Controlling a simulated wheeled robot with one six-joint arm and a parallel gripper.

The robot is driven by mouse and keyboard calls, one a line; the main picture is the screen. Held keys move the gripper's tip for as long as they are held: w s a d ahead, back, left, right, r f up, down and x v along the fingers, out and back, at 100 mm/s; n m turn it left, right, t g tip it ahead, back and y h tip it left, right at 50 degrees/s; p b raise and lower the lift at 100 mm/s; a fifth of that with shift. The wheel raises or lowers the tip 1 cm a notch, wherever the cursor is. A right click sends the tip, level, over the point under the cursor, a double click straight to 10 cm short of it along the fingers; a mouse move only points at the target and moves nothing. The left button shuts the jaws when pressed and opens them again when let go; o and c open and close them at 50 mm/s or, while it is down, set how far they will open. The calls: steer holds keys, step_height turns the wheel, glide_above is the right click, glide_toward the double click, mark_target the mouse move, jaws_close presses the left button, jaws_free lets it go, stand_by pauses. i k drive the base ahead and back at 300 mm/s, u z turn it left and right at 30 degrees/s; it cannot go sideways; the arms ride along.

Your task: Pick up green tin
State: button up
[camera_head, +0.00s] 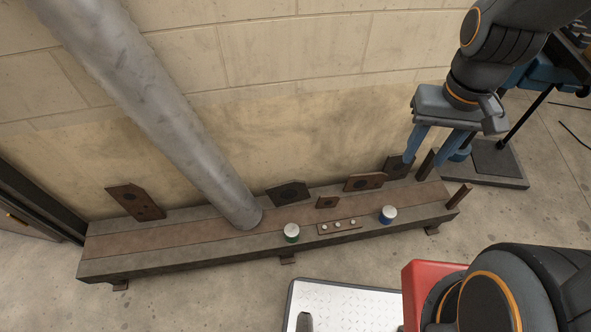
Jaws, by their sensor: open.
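The green tin (291,233) stands upright on the long low beam, just right of the foot of the grey tube. It has a pale top and a green side. My gripper (431,160) is at the upper right with its blue fingers apart and pointing down. It is empty, above the right end of the beam and well away from the green tin.
A blue-sided tin (388,215) stands on the beam (180,245) to the right, past a small plate with studs (338,226). A thick slanted tube (150,105) rises left of the green tin. Brown plates (288,193) line the wall side. A white textured panel (345,305) lies in front.

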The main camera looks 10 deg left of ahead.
mark_target(291, 231)
steer(key=z, duration=2.5)
steer(key=k, duration=1.65)
steer(key=u, duration=2.4)
